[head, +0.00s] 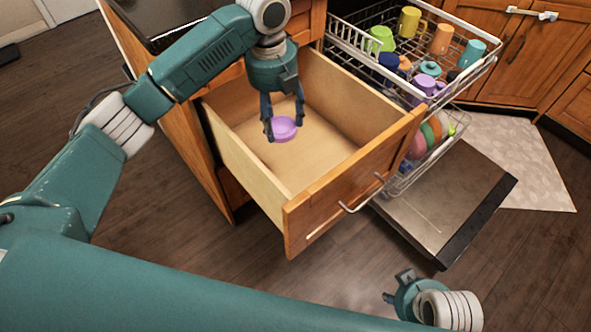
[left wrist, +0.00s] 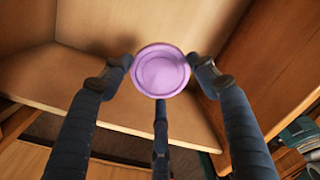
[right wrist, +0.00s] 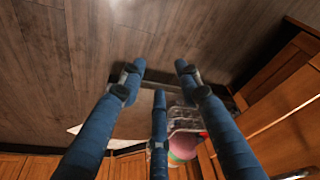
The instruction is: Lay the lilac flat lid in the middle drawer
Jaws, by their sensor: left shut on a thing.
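The lilac flat lid (head: 284,129) is a small round disc, held between the fingers of my left gripper (head: 284,122). In the left wrist view the lid (left wrist: 160,72) sits at the fingertips of the left gripper (left wrist: 160,80). The lid is over the open drawer (head: 408,128), inside its outline; whether it is above the floor of the drawer or touching it I cannot tell for sure. The drawer is wooden and looks empty. My right gripper (head: 392,297) is low at the front right, over the floor. In the right wrist view its fingers (right wrist: 158,78) are spread with nothing between them.
An open dishwasher with a pulled-out upper rack (head: 462,88) of colourful cups stands right of the drawer. Its lowered door (head: 450,205) reaches over the floor. A pale mat (head: 525,160) lies behind it. Dark wooden floor is free at the front.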

